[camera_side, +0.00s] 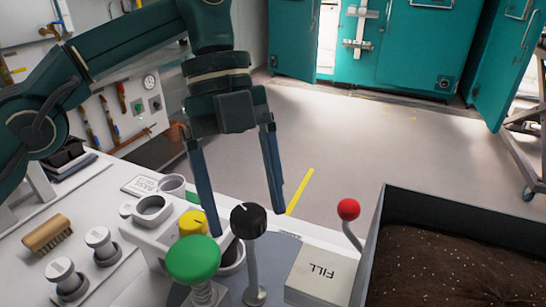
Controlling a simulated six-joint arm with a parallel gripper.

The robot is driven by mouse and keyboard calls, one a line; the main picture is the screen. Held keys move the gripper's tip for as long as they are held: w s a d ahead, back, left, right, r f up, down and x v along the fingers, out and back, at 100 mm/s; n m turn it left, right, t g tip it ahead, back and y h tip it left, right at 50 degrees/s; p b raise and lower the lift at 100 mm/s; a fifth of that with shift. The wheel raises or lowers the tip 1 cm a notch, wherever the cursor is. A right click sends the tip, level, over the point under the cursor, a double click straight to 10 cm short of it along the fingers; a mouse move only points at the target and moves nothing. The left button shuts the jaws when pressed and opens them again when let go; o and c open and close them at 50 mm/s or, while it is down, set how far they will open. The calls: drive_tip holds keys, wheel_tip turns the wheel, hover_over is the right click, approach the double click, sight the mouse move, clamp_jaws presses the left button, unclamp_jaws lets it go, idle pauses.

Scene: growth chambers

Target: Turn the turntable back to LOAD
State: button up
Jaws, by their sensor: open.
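My gripper (246,219) points down over the bench with its two long blue fingers spread apart. In the picture, the black knob (248,219) on a thin metal post lies between the fingertips; I cannot tell whether either finger touches it. A yellow knob (190,222) and a large green button (193,259) are just left of it. A pale platform with ring-shaped holders (153,208) lies behind them and may be the turntable, partly hidden by the knobs and a finger. No LOAD mark is readable.
A red-topped lever (348,209) stands beside a white FILL block (322,274). A dark-walled bin (378,237) of soil fills the right front. A wooden brush (47,235) and metal pegs (101,244) are at left. Open floor and teal chambers (392,40) lie beyond.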

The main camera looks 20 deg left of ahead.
drive_tip(key=shift+n, duration=0.6)
